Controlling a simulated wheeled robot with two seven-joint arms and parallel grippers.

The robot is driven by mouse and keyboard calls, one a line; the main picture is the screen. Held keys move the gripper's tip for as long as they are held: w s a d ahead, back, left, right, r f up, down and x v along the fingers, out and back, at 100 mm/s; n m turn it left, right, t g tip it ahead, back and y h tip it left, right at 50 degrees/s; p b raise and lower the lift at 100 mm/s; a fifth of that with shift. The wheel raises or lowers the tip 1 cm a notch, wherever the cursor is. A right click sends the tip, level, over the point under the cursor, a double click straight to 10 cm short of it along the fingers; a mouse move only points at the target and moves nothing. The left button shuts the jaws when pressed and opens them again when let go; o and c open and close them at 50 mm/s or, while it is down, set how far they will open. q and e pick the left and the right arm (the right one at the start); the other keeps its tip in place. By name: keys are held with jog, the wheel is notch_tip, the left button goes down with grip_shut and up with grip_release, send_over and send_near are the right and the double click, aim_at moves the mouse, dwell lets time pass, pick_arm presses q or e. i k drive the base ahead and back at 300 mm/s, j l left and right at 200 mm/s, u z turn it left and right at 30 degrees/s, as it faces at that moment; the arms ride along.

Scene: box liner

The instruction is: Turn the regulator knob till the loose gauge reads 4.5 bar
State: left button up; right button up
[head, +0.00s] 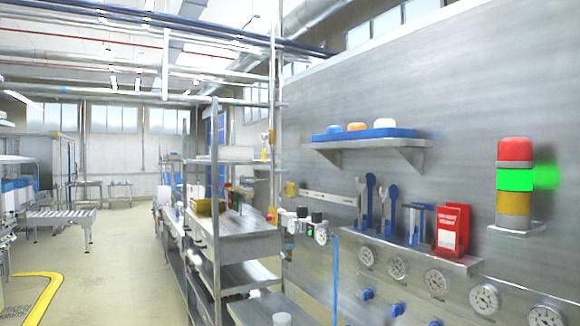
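Several round white-faced gauges line the metal wall at the lower right, such as this gauge (397,267) and a larger one (484,299). Blue knobs (367,294) sit below some of them. Further left, a small cluster with black-topped knobs (316,217) carries another gauge (321,236), near a blue hose (335,275). I cannot tell which is the loose gauge or the regulator knob, and no dial can be read at this size. Neither of my grippers is in view.
A metal shelf rack (215,210) stands left of the wall. Blue-handled tools (371,200) and a red holder (452,230) sit above the gauges. A signal tower (515,180) is lit green. A shelf (365,143) holds coloured domes. Open floor (120,260) lies to the left.

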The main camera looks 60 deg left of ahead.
aim_at(302, 211)
jog(key=u, duration=1.85)
